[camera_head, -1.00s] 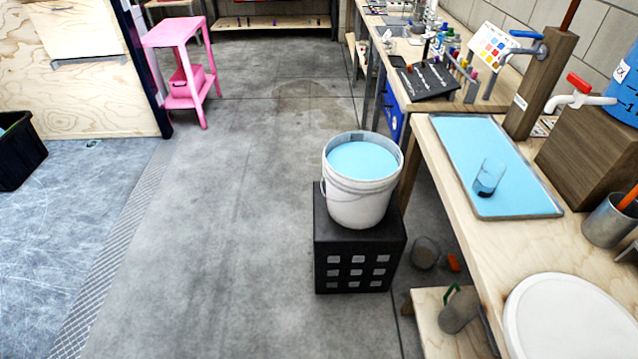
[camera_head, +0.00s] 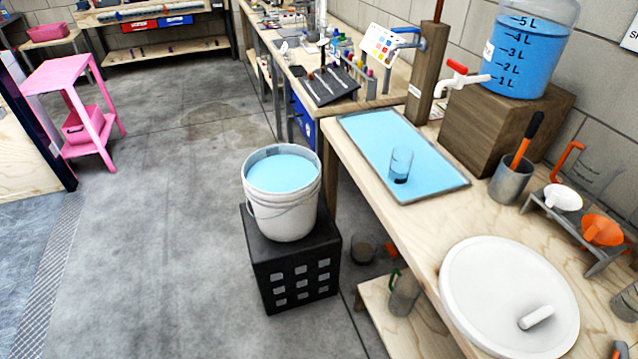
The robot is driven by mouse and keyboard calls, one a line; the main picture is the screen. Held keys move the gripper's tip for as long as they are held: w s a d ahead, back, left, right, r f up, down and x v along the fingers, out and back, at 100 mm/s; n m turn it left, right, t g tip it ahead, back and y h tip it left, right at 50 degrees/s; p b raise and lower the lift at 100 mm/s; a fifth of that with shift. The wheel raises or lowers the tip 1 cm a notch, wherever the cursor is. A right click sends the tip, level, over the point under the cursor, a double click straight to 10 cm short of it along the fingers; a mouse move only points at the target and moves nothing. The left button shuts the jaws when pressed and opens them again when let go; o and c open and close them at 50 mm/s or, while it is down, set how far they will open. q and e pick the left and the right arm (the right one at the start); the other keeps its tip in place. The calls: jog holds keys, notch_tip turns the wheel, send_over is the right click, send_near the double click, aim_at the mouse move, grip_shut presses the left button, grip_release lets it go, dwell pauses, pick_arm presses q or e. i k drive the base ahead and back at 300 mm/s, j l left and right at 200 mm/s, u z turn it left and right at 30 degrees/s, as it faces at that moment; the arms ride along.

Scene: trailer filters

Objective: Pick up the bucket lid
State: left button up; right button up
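The bucket lid (camera_head: 490,285) is a round white disc with a white bar handle (camera_head: 537,317) on top. It lies flat on the wooden workbench (camera_head: 400,231) at the lower right, handle side up. The white bucket (camera_head: 283,205) stands uncovered on a black crate (camera_head: 292,275) left of the bench, with light blue liquid inside. Neither of my grippers shows in the head view.
A blue tray (camera_head: 370,140) with a glass (camera_head: 401,165) lies behind the lid. A metal cup (camera_head: 512,180), a rack with funnels (camera_head: 602,230) and a blue water tank (camera_head: 528,50) on a wooden box stand behind and to the right. Open floor lies left of the crate.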

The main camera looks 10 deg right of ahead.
aim_at(504, 297)
jog(key=l+z, duration=0.1)
jog(key=z, duration=0.7)
jog(key=i+l+z, duration=0.1)
jog(key=z, duration=0.75)
